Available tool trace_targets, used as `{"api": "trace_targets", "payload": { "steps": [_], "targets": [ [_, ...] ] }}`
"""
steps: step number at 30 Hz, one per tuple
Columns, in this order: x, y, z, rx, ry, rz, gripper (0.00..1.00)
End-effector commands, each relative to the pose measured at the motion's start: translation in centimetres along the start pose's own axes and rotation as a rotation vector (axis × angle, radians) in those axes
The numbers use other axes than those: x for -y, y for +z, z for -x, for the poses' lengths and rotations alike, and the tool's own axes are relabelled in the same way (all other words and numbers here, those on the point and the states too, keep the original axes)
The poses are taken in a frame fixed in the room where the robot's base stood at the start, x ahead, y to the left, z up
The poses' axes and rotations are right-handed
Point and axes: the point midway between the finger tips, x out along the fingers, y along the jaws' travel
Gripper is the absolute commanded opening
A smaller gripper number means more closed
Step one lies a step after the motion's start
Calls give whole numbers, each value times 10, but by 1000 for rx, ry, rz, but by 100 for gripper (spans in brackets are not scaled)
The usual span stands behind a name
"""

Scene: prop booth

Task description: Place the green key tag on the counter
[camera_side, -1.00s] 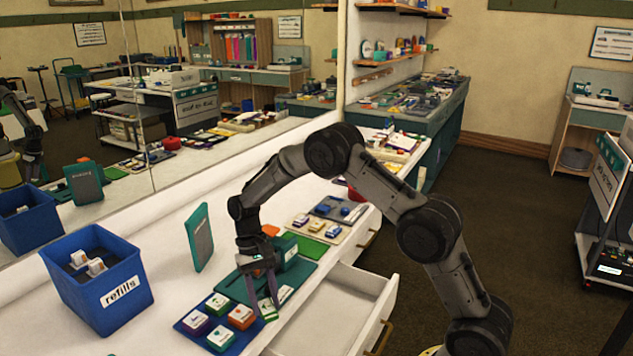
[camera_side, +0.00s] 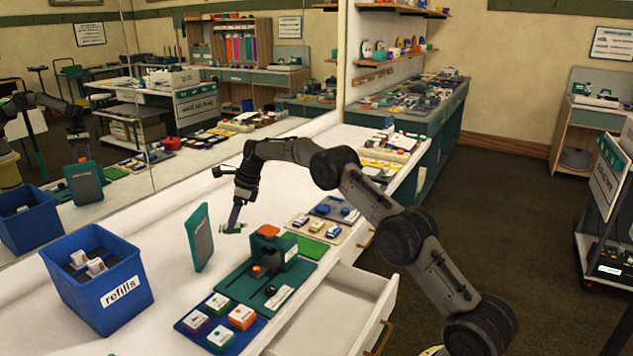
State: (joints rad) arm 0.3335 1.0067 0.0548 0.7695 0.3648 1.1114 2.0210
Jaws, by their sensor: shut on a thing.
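My gripper (camera_side: 235,225) points down over the white counter (camera_side: 165,242), right of the standing grey-and-green panel. It is shut on the small green key tag (camera_side: 231,229), which shows as a thin green and white piece at the fingertips. The fingers hide part of the tag. I cannot tell whether the tag touches the counter or hangs just above it. The counter around the tag is bare.
The grey-and-green panel (camera_side: 200,238) stands close left. A green press (camera_side: 272,250) on a dark green mat is nearer the front. The blue refills bin (camera_side: 120,309) stands left. A drawer (camera_side: 335,310) is open.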

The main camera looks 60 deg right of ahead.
Motion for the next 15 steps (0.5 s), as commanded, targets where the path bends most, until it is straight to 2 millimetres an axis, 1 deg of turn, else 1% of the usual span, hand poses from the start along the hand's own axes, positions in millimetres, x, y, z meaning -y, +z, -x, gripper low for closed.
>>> {"api": "trace_targets", "payload": {
  "steps": [1, 5, 6, 7, 9, 12, 15],
  "targets": [
    [17, -3, 2, 1, -35, -76, 0],
    [58, -17, 9, 1, -124, -290, 0],
    [71, -24, 11, 0, -149, -353, 0],
    [79, -29, 12, -1, -166, -394, 0],
    [95, -42, 14, -1, -196, -471, 0],
    [111, -59, 16, -1, -226, -544, 0],
    [121, -72, 16, -2, -241, -585, 0]
  ]
}}
